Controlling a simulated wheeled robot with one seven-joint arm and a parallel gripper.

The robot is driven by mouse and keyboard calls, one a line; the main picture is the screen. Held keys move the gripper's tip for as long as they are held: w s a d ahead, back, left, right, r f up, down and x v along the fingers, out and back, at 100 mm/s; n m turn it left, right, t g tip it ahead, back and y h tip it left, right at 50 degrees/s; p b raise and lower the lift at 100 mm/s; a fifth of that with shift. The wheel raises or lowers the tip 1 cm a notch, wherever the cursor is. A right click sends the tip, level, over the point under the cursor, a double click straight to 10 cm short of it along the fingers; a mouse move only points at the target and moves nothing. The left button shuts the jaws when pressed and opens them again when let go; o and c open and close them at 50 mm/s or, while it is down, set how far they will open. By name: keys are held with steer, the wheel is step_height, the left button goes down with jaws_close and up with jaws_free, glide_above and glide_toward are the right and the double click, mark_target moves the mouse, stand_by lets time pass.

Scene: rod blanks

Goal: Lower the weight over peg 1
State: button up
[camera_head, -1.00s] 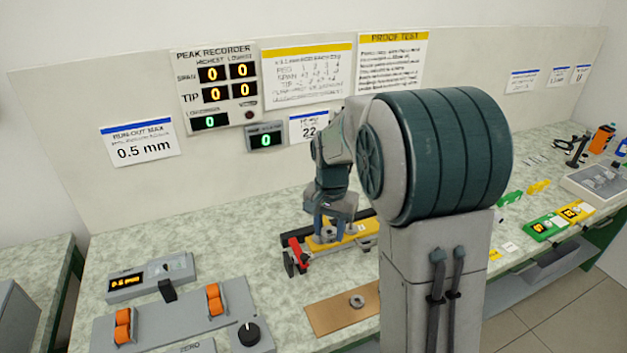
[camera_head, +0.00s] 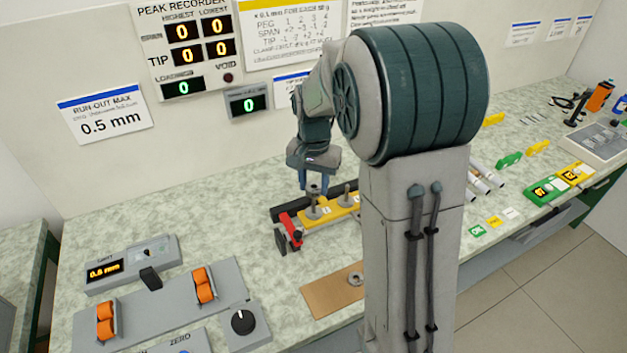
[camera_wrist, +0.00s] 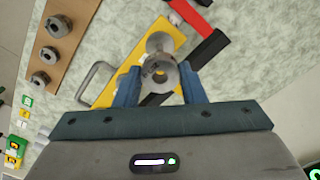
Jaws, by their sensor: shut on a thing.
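My gripper (camera_head: 314,186) is shut on a round grey steel weight (camera_wrist: 174,75), held between its two blue fingers (camera_wrist: 128,86). The weight has a centre hole, through which yellow shows in the wrist view. Below is a yellow bar (camera_wrist: 112,88) with upright pegs. Peg 1 (camera_head: 318,209), with its round base, stands by the red clamp end, just under my gripper in the head view. Peg 2 (camera_head: 347,194) is to its right. In the wrist view a grey round piece (camera_wrist: 158,41) lies just beyond the weight. I cannot tell whether the weight is around a peg.
A red clamp (camera_head: 291,226) and a black rail (camera_wrist: 208,48) adjoin the bar. A brown board (camera_head: 325,295) carries loose weights (camera_wrist: 48,55). A grey switch panel (camera_head: 222,292) is at the left front. The bench between panel and clamp is clear.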

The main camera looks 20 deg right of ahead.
mark_target(314, 212)
steer(key=shift+f+b, duration=2.15)
steer(key=shift+f, duration=1.1)
steer(key=o, duration=1.2)
steer(key=shift+c, duration=0.2)
